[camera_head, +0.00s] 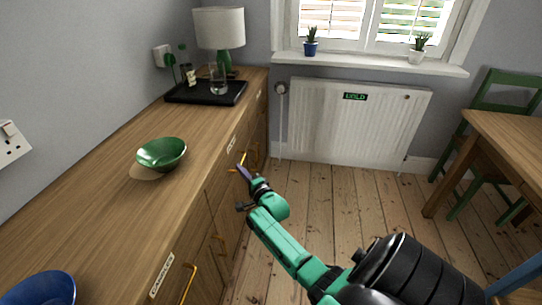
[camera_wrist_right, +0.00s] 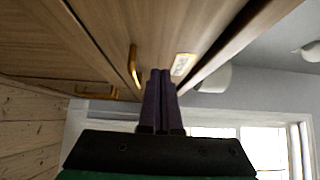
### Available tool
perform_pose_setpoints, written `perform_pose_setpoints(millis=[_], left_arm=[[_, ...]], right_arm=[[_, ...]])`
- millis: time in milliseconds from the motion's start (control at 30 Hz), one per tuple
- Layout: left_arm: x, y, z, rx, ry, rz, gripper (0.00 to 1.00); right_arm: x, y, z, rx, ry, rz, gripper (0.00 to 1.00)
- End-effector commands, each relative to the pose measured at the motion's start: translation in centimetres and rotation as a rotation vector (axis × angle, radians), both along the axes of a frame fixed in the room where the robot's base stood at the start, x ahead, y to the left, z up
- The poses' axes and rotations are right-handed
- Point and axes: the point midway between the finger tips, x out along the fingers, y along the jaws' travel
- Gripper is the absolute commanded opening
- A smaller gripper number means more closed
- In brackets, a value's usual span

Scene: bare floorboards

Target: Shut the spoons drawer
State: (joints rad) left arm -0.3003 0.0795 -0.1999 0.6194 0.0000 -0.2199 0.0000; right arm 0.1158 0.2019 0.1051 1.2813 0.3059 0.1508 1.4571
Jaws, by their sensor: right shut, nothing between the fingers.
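My right gripper (camera_head: 243,172) is shut and empty, with its purple fingers at the front of the wooden cabinet, close to a brass drawer handle (camera_head: 243,158). In the right wrist view the closed fingers (camera_wrist_right: 161,92) point at a drawer front, beside the brass handle (camera_wrist_right: 134,66) and a small white label (camera_wrist_right: 183,65). The label also shows in the head view (camera_head: 231,143), too small to read, so I cannot tell for sure that this is the spoons drawer. Its front looks about level with its neighbours; a small gap cannot be judged. My left gripper is not in view.
The cabinet top holds a green bowl (camera_head: 162,153), a blue bowl (camera_head: 40,289), a black tray (camera_head: 178,97) and a lamp (camera_head: 219,28). A nearer labelled drawer has a brass handle (camera_head: 189,284). A radiator (camera_head: 356,118) stands behind; floorboards (camera_head: 325,190) are clear beside the cabinet.

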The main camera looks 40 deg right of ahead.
Motion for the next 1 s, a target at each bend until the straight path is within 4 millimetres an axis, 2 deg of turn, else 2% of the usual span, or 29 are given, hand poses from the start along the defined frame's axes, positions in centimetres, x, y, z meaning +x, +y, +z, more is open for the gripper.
perform_pose_setpoints(millis=[167,500,600,833,933,967,1000], left_arm=[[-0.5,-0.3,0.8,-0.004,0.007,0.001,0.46],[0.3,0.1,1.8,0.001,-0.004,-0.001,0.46],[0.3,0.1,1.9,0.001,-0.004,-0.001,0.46],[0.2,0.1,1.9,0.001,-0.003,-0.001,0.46],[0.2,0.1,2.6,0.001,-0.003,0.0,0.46],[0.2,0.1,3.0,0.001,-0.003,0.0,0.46],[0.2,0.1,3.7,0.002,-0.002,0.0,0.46]], right_arm=[[-2.5,0.4,0.0,0.001,0.003,-0.001,0.0],[-9.1,1.5,-0.1,0.001,0.005,-0.002,0.0],[-9.9,1.7,-0.1,0.0,0.002,-0.002,0.0],[-10.0,1.7,-0.2,-0.002,0.005,-0.002,0.0],[-10.4,2.3,-2.2,-0.056,0.081,0.012,0.0],[-10.7,2.7,-3.4,-0.093,0.129,0.023,0.0],[-11.4,3.5,-5.6,-0.157,0.213,0.047,0.0]])
